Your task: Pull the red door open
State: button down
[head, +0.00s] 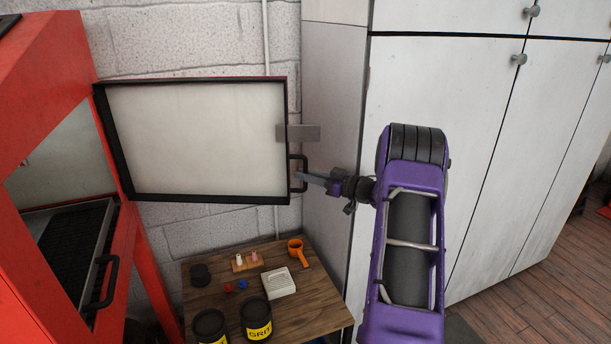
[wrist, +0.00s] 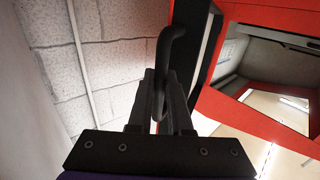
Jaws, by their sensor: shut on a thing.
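The red door (head: 195,140) stands swung wide open from the red cabinet (head: 45,90), its pale inner panel and dark frame facing the head camera. Its black bar handle (head: 305,172) is at the door's free edge, and it also shows in the wrist view (wrist: 172,45). My gripper (head: 303,176) is shut on the handle, with one finger on each side of it in the wrist view. The cabinet's opening shows at the left in the head view. The door's outer face is mostly hidden in the head view.
A white locker (head: 450,100) stands close on the right. A block wall (head: 200,40) is behind the door. A dark tray with a handle (head: 75,250) sits in the cabinet.

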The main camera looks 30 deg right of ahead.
jog(key=c, duration=1.1)
grip_release()
jog(key=shift+f, duration=0.25)
jog(key=shift+r, duration=0.15)
jog(key=v, duration=1.7)
jog(key=shift+s+d, duration=0.2)
jog(key=shift+s, duration=0.05)
jog(key=shift+c, duration=0.3)
